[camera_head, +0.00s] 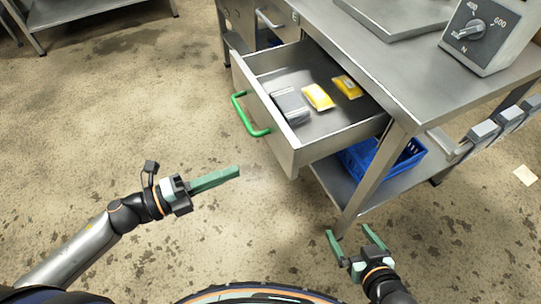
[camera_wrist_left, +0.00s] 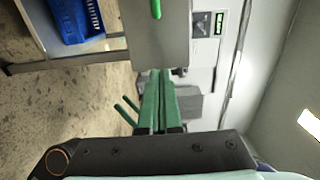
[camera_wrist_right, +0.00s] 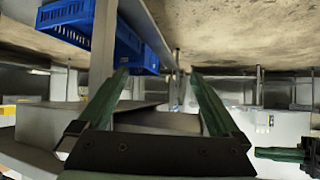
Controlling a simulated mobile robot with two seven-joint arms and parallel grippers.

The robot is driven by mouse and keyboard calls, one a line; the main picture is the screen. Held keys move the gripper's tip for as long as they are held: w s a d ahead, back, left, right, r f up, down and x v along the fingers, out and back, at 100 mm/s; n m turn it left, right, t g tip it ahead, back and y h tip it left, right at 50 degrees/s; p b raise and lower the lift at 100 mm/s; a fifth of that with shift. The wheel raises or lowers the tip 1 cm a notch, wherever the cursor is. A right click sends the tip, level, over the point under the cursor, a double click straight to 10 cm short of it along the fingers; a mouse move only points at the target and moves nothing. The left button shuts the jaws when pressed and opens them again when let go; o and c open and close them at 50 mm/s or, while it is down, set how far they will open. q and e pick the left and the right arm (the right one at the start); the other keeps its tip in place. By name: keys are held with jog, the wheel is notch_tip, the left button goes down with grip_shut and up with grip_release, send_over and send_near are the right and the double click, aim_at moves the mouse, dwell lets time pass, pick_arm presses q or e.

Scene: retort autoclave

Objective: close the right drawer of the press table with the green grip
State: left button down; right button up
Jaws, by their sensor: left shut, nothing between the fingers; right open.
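The right drawer (camera_head: 268,113) of the press table (camera_head: 420,85) is pulled well out. Its green grip (camera_head: 248,115) is on the front panel, which faces left in the head view. The drawer holds a grey box and two yellow packets. My left gripper (camera_head: 238,170) is shut and empty, below and left of the green grip, apart from it. In the left wrist view the shut fingers (camera_wrist_left: 158,75) point toward the grey panel, with part of the green grip (camera_wrist_left: 156,8) at the top edge. My right gripper (camera_head: 349,234) is open and empty, near the table's front leg.
A blue crate (camera_head: 375,165) stands on the table's lower shelf. A second drawer with a grey handle (camera_head: 270,18) is left of the open one. A dial box (camera_head: 490,35) sits on the table top. The floor (camera_head: 110,110) left of the drawer is clear.

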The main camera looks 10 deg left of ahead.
aim_at(283, 152)
pick_arm(q)
jog(key=x, duration=0.8)
jog(key=shift+w+d, duration=0.6)
jog(key=shift+d, duration=0.2)
pick_arm(e)
jog(key=shift+s+f+g, duration=0.6)
jog(key=shift+s+f, duration=0.35)
jog(key=shift+f, duration=0.05)
jog(key=shift+r, duration=0.1)
